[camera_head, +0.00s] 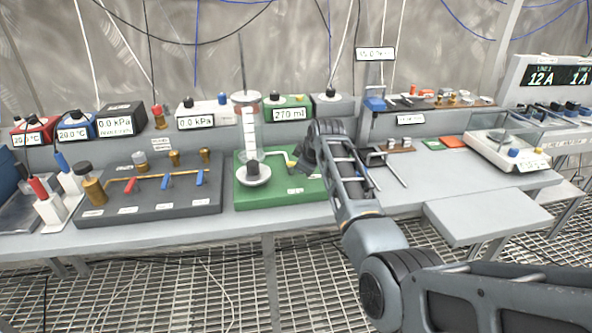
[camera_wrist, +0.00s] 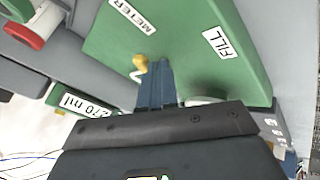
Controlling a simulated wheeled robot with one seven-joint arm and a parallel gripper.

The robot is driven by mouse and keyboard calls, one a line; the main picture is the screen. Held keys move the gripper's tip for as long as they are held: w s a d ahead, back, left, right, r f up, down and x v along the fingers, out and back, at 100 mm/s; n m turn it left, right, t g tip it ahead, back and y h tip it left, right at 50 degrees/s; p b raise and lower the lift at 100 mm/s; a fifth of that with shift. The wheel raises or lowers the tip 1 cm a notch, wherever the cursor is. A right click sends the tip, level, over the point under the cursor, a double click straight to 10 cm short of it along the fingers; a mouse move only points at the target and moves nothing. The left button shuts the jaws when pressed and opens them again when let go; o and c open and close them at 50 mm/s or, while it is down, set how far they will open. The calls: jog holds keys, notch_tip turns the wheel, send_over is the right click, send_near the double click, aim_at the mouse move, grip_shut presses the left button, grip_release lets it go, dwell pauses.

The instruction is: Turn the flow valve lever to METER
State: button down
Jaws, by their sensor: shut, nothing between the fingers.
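The green flow-valve board (camera_head: 270,197) stands on the bench and holds an upright graduated cylinder (camera_head: 249,130). In the wrist view, the board (camera_wrist: 190,60) carries a METER label (camera_wrist: 132,15) at upper left and a FILL label (camera_wrist: 215,42) at right. A small yellow lever end (camera_wrist: 140,63) with a pale, curved part below it shows on the METER side of my fingers. My gripper (camera_wrist: 158,66) is shut and empty, its fingertips right beside the yellow end; I cannot tell whether they touch. The lever's pivot is hidden. In the head view my arm covers the board's right side.
A dark manifold board (camera_head: 150,205) with red and blue levers stands left of the green board. The 270 ml display (camera_head: 289,114) is behind. A weighing case (camera_head: 505,140) and a low grey shelf (camera_head: 485,215) are to the right.

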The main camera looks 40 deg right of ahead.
jog(key=n, duration=0.1)
jog(key=d+n+y+b, duration=0.2)
jog(key=n, duration=0.1)
jog(key=shift+w+f, duration=0.15)
jog(key=shift+w, duration=0.1)
jog(key=shift+d+y+b, duration=0.15)
jog(key=shift+y+b, duration=0.15)
jog(key=shift+b, duration=0.1)
jog(key=shift+w+d, duration=0.15)
jog(key=shift+d+b, duration=0.15)
jog(key=shift+b, duration=0.25)
jog(key=shift+r, duration=0.2)
jog(key=v, duration=0.7)
jog(key=shift+s+r, duration=0.25)
jog(key=shift+w, duration=0.1)
